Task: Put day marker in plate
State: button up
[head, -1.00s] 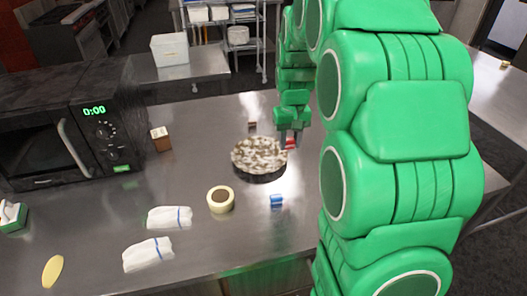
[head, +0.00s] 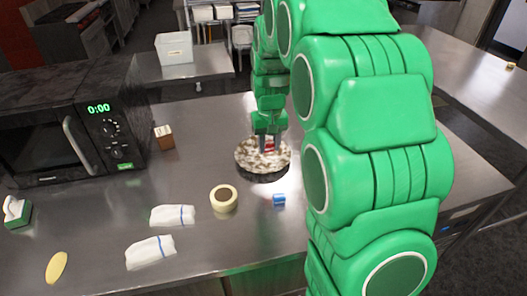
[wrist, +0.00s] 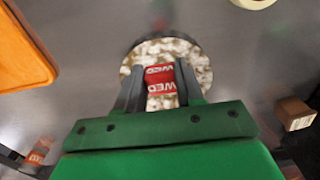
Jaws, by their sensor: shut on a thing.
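The day marker (wrist: 160,88) is a small red block with white "WED" lettering. My gripper (wrist: 158,78) is shut on it, one finger on each side. In the head view, my gripper (head: 267,143) is over the round plate, and a bit of the red marker (head: 269,147) shows between the fingers. The plate (head: 250,160) has a mottled brown-and-white top and a dark side. In the wrist view the plate (wrist: 195,58) lies behind the marker. I cannot tell whether the marker touches it.
A tape roll (head: 223,198) and a small blue block (head: 279,199) are in front of the plate. Two folded white cloths (head: 150,251) lie at front left. A microwave (head: 70,135) and a small brown box (head: 163,137) stand left. An orange board (wrist: 20,50) shows in the wrist view.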

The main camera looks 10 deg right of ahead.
send_over(263, 159)
jog(key=s, duration=0.1)
notch_tip(263, 159, down, 6)
jog(key=shift+s+d+f, duration=0.1)
jog(key=shift+s, duration=0.05)
jog(key=shift+w+f, duration=0.6)
jog(key=shift+f, duration=1.6)
jog(key=o, duration=1)
jog(key=shift+f, duration=0.1)
